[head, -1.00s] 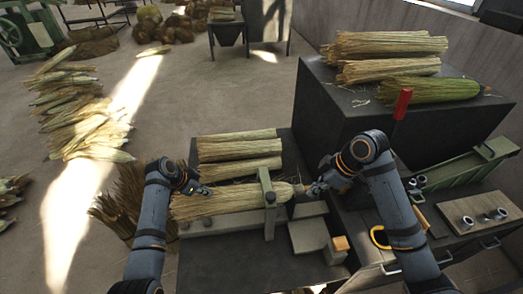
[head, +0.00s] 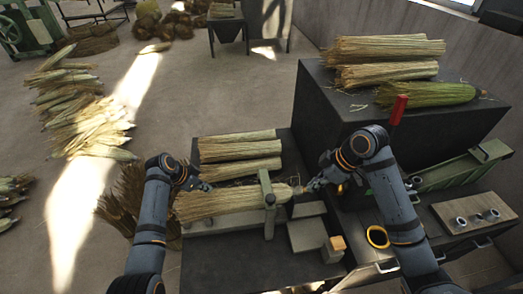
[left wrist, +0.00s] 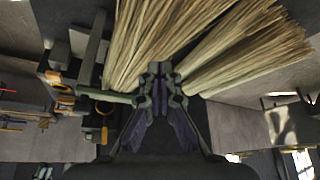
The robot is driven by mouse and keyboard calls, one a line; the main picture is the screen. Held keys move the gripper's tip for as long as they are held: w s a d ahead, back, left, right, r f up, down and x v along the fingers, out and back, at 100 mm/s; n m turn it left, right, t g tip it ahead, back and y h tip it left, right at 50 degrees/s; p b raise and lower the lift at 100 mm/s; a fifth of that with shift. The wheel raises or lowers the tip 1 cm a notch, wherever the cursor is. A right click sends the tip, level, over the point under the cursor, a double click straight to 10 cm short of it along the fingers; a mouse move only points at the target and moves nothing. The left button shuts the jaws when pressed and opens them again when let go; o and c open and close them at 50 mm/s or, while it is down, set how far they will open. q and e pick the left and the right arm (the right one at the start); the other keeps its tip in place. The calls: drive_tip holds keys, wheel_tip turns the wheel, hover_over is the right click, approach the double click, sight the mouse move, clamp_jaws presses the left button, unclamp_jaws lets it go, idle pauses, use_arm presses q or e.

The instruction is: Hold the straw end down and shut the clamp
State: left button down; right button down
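A straw bundle (head: 225,203) lies across a grey bench fixture, its loose end to the left. The clamp (head: 268,203), a grey upright frame, stands around its right part. I cannot tell whether the clamp is shut. My left gripper (head: 204,186) is at the back edge of the bundle's loose end; contact is unclear. In the left wrist view its fingers (left wrist: 161,72) are close together with straw beyond, and nothing is visible between them. My right gripper (head: 311,186) is by the bundle's narrow right end (head: 298,190); its fingers are too small to read.
Two more straw bundles (head: 238,151) lie behind the fixture. A raised dark block (head: 325,105) at right carries further bundles (head: 385,60). An orange-topped block (head: 337,244) sits at the front.

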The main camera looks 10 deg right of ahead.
use_arm(q)
drive_tip(key=shift+r+p, duration=1.15)
drive_tip(key=shift+r, duration=1.4)
drive_tip(key=shift+r, duration=0.1)
drive_tip(key=v, duration=1.1)
drive_tip(key=shift+a+r, duration=0.2)
drive_tip(key=shift+r, duration=0.15)
drive_tip(key=shift+f, duration=0.1)
